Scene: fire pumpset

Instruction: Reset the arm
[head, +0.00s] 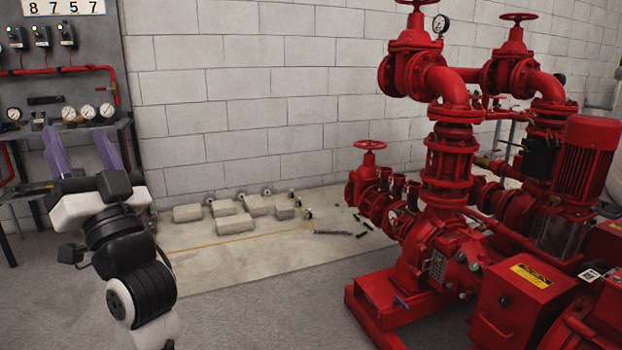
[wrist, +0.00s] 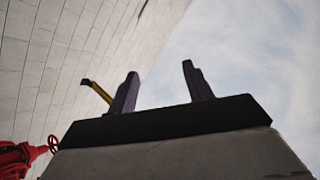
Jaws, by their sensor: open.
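My gripper (head: 82,145) is at the left of the head view, raised in front of the grey panel. Its two purple fingers point up and stand wide apart with nothing visible between them. In the wrist view the gripper (wrist: 160,68) also shows its fingers apart and empty, against a pale, cloudy background. My arm comes up from the bottom left of the head view, and the wrist hides part of what is behind it.
A red pumpset (head: 440,200) with valves and a motor fills the right. A grey panel (head: 90,75) with gauges stands behind my gripper. Several pale blocks (head: 220,212) lie on the floor by the block wall (head: 240,90). Open floor lies between arm and pumpset.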

